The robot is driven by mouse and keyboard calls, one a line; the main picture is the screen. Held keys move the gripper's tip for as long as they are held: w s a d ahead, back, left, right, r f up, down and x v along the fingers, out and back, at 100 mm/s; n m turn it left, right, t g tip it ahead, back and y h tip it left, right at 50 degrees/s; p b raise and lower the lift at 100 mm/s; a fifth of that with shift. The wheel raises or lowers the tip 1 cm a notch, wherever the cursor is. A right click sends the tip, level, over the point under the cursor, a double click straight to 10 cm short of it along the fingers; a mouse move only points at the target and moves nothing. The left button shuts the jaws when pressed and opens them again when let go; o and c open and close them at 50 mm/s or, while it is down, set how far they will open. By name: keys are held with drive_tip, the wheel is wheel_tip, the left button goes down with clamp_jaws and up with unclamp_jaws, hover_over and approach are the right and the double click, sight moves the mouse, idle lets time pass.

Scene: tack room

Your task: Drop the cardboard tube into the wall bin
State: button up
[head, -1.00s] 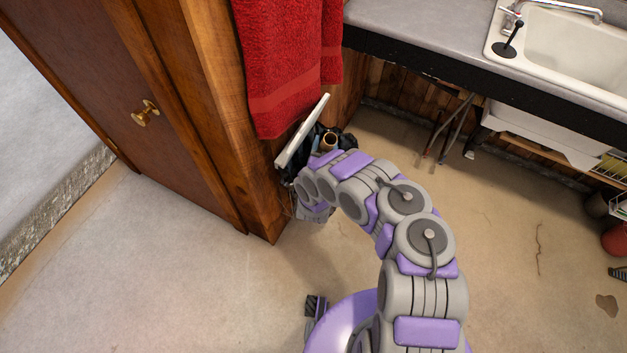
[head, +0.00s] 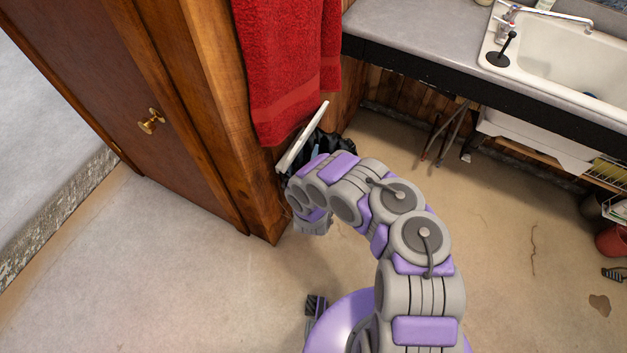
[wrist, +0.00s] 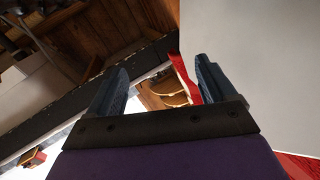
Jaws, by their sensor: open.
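The wall bin has a raised white lid (head: 301,137) and a black liner (head: 338,146), and sits against the wooden wall below the red towel. The end of my arm reaches to the bin and covers much of it. In the wrist view my gripper (wrist: 160,78) is open, its two dark blue fingers apart with nothing held between them. A pale flat panel, likely the lid (wrist: 250,65), is close to the right finger. The cardboard tube is not visible in either current view; whether it lies inside the bin is hidden.
A red towel (head: 288,70) hangs just above the bin. A wooden door with a brass knob (head: 150,121) is at left. A grey counter (head: 410,38) with a white sink (head: 560,58) is at upper right. The concrete floor is mostly clear.

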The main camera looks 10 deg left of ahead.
drive_tip(key=s+d+r+p, duration=0.1)
drive_tip(key=s+d+p, duration=0.2)
drive_tip(key=s, duration=0.7)
drive_tip(key=shift+s+p, duration=0.4)
drive_tip(key=shift+p, duration=0.5)
